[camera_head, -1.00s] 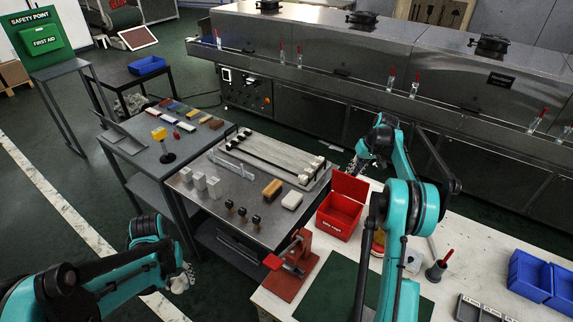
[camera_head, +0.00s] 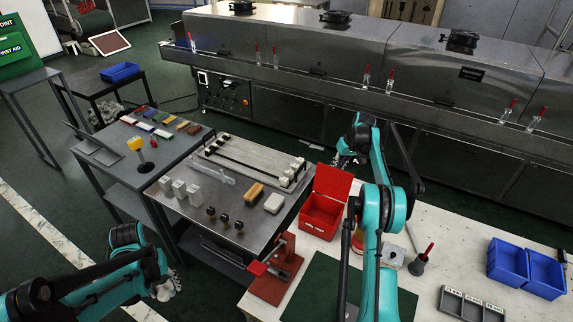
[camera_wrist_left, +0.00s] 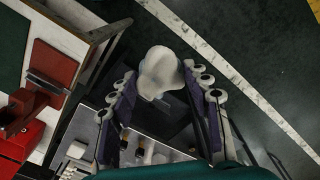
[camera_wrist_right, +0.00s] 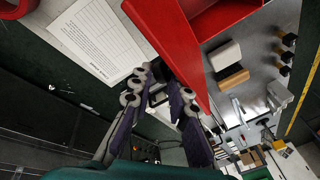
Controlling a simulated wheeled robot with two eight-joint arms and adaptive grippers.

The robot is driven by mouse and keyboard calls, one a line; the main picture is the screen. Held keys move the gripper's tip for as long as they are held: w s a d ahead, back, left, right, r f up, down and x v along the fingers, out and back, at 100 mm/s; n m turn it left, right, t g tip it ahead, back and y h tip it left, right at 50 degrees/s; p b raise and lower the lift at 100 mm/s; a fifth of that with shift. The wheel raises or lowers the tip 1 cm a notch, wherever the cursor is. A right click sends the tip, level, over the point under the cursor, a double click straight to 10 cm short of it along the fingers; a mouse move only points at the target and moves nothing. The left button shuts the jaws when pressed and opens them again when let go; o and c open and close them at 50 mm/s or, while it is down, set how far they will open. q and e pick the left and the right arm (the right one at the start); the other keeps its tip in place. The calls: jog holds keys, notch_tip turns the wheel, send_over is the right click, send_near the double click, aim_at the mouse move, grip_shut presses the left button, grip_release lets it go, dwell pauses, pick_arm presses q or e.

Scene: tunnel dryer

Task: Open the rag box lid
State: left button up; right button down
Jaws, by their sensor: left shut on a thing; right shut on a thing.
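The red rag box (camera_head: 320,218) stands open at the left edge of the white table. Its red lid (camera_head: 333,183) is raised, tilted up at the back of the box. My right gripper (camera_head: 347,160) is at the lid's upper edge. In the right wrist view, my right gripper (camera_wrist_right: 163,95) is shut on the edge of the red lid (camera_wrist_right: 172,45). My left gripper (camera_head: 168,290) is low at the left, away from the box. In the left wrist view it is shut on an off-white rounded thing, perhaps a rag (camera_wrist_left: 160,72).
A red clamp fixture (camera_head: 276,272) stands in front of the box. A grey table (camera_head: 233,235) with blocks and knobs is to its left. Blue bins (camera_head: 525,268) and a green mat (camera_head: 320,295) are on the white table. The long steel dryer (camera_head: 300,85) runs behind.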

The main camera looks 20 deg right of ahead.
jog(key=shift+s+d+f, duration=0.2)
jog(key=shift+d+f, duration=0.1)
jog(key=shift+d, duration=0.4)
jog(key=c, duration=1.5)
grip_release()
jog(key=shift+o, duration=0.7)
jog(key=shift+d+f, duration=0.25)
jog(key=shift+d, duration=0.2)
jog(key=shift+a+r, duration=0.1)
jog(key=shift+a, duration=0.25)
jog(key=shift+w, duration=0.2)
jog(key=v, duration=1.2)
jog(key=shift+a, duration=0.2)
